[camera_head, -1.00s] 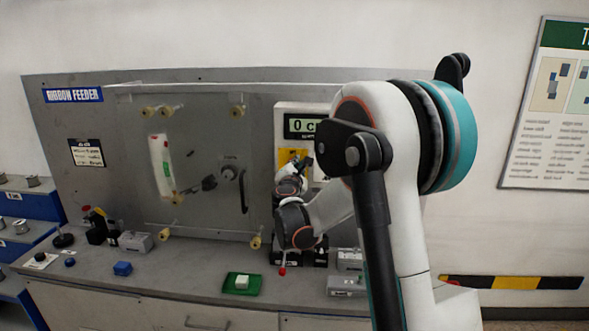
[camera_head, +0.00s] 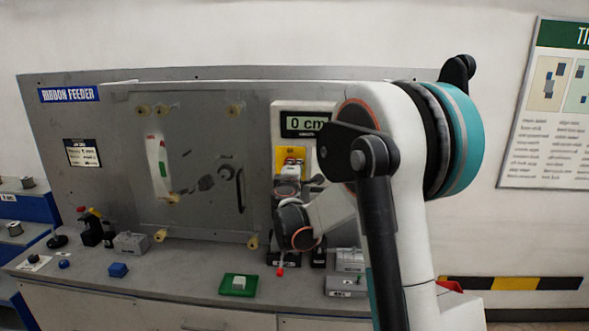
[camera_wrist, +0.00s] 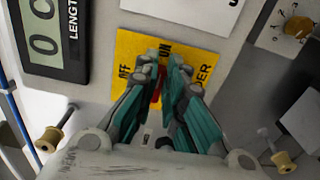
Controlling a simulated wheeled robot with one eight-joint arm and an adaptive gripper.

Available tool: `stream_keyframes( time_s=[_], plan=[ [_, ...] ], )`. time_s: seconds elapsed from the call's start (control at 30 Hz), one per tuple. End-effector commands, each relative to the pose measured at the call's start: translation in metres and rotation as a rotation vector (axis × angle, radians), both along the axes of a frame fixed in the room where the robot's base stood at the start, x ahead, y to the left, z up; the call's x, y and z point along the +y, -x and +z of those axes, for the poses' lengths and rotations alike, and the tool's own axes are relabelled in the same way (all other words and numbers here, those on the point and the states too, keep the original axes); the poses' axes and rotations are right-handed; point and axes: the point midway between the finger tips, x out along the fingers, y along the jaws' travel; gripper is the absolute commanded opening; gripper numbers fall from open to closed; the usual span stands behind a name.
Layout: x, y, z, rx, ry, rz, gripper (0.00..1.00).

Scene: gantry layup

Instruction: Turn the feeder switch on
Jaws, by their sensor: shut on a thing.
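The feeder switch is on a yellow plate (camera_wrist: 127,47) lettered OFF, ON and part of a word ending in "DER". In the wrist view, a red switch lever (camera_wrist: 157,88) shows between my fingers. My gripper (camera_wrist: 163,66) is shut on this lever, with its teal-sided fingers over the plate; the fingers hide much of the switch. In the head view the yellow plate (camera_head: 287,155) is below the length display (camera_head: 307,124), which reads "0 cm". My wrist is in front of the plate's lower part there, and the fingertips are hard to make out.
The ribbon feeder panel (camera_head: 120,205) stands behind the bench, with a crank handle (camera_head: 240,190) and several yellow rollers. Grey boxes (camera_head: 347,285) stand to the right.

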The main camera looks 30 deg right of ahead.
Motion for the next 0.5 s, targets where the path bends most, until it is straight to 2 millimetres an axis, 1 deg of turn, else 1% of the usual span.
stream_keyframes(
  time_s=[0.5],
  plan=[
    [-0.0002,0.0011,-0.0019,-0.017,-0.027,-0.001,0.0]
  ],
)
